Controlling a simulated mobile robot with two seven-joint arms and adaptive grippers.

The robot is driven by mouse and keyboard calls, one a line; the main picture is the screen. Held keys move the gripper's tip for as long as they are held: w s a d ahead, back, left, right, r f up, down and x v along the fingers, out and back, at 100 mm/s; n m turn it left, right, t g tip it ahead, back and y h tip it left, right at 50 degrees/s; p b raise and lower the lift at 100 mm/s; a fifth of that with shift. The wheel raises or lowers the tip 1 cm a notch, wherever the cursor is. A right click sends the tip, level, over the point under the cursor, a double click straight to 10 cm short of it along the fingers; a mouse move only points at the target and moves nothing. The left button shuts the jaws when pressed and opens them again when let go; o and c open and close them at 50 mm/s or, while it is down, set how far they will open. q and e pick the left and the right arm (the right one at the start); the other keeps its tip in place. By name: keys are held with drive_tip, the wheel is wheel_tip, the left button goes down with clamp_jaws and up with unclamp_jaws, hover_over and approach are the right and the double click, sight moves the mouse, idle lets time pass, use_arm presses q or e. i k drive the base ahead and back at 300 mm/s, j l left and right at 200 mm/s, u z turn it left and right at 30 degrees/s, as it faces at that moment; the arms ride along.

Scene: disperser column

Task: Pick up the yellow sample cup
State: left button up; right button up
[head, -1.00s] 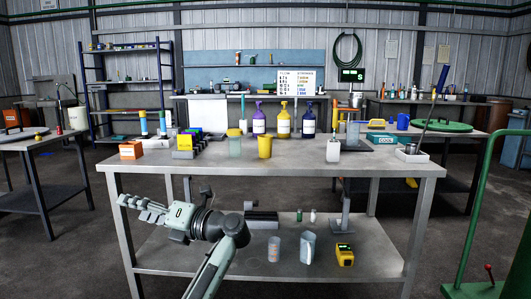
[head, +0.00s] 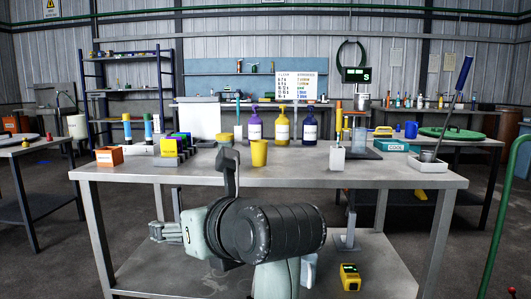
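One arm, which I take for my left, is in view, in front of the bench. Its thick dark wrist covers part of the lower shelf. Its gripper (head: 160,231) points left, below the tabletop and apart from the cup. The fingers are small and seen end-on, so their opening is unclear. A dark upright part of this arm rises just left of the cup. My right gripper is not in view.
Purple (head: 254,124), yellow (head: 282,125) and dark blue (head: 309,126) bottles stand behind the cup. A yellow-lidded container (head: 224,138) is left of it, partly hidden. A white container (head: 337,157) stands to the right. Bench top between the cup and white container is clear.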

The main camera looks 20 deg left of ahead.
sight(260, 147)
drive_tip(key=i, duration=1.6)
